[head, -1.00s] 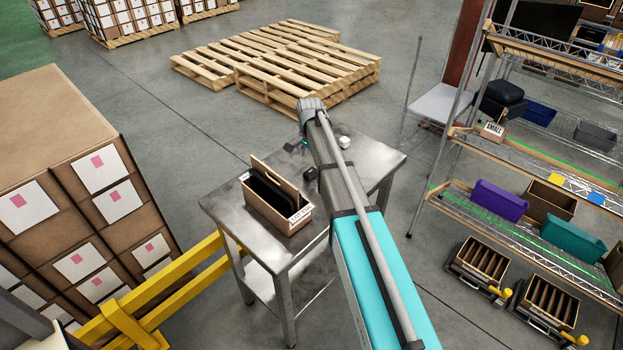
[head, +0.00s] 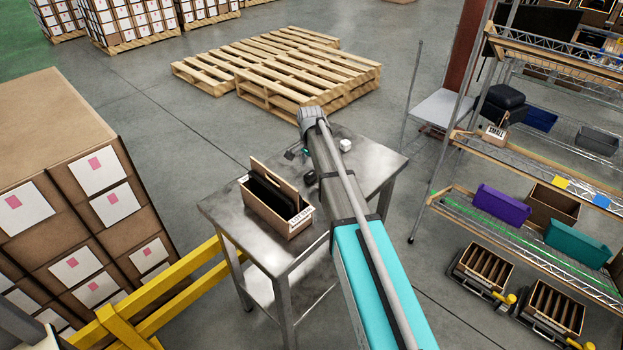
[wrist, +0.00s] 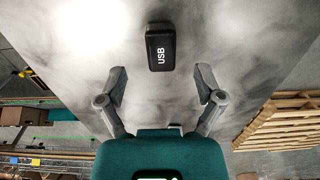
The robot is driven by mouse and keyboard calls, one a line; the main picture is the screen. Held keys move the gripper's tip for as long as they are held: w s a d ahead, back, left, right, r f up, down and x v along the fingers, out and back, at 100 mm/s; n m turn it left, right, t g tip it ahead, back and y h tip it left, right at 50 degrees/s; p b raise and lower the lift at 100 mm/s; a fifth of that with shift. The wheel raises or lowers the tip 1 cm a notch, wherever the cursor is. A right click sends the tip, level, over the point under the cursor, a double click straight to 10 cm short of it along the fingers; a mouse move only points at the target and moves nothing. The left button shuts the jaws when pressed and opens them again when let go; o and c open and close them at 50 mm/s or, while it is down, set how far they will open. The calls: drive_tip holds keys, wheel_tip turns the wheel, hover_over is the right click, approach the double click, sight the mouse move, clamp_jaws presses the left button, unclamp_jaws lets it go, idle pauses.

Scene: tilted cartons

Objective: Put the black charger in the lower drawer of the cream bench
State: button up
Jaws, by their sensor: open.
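The black charger (wrist: 160,47), a small block marked USB, lies on the grey metal table. In the wrist view it is just beyond my open fingertips, roughly centred between them. My gripper (wrist: 160,74) is open and empty, with one finger on each side and bare table between them. In the head view my arm hides much of the gripper. A small black block (head: 310,178) beside the arm there appears to be the charger. I see no cream bench or drawer in either view.
A carton with dark upright items (head: 270,222) stands on the metal table (head: 365,163), left of my arm. A small white cube (head: 345,145) is near its far edge. A yellow rail (head: 180,290) and stacked cartons are left; a wire shelf is right; pallets (head: 290,70) lie behind.

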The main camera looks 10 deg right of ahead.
sight(311, 174)
drive_tip(key=shift+w+d+f+b, duration=0.1)
drive_tip(key=shift+w+f+b, duration=0.05)
drive_tip(key=shift+f+b, duration=1.9)
drive_tip(key=shift+f, duration=0.1)
clamp_jaws()
drive_tip(key=shift+p, duration=0.3)
wheel_tip(311, 174, up, 3)
drive_tip(key=p, duration=0.3)
drive_tip(key=s+r+p, duration=0.9)
drive_tip(key=s+r, duration=0.1)
drive_tip(key=s, duration=0.4)
drive_tip(key=shift+p, duration=0.35)
